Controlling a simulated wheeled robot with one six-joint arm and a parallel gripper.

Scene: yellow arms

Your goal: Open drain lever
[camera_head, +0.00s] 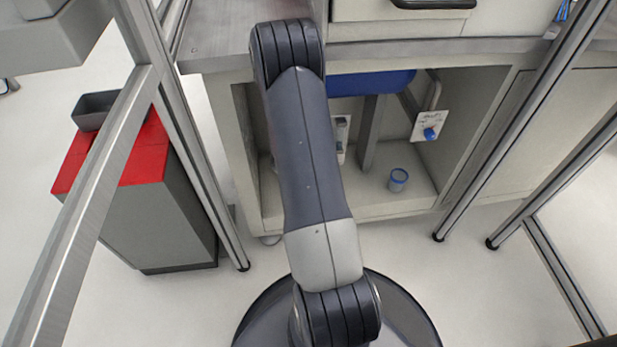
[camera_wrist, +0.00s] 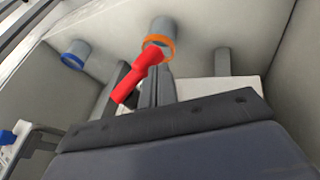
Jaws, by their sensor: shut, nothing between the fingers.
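The red lever (camera_wrist: 140,75) shows in the wrist view, slanting down and left from a grey fitting with an orange ring (camera_wrist: 160,40). I take it to be the drain lever. My gripper (camera_wrist: 153,82) shows as dark fingers just right of and below the lever. The fingers are together and hold nothing. They look close beside the lever, but I cannot tell whether they touch it. In the head view my own arm hides both lever and gripper.
A cylinder with a blue ring (camera_wrist: 75,55) is left of the lever. In the head view the open cabinet holds a blue-rimmed cup (camera_head: 398,179), a blue knob (camera_head: 430,133) and a blue basin (camera_head: 370,83). A red-topped bin (camera_head: 145,165) stands left; metal frame posts flank me.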

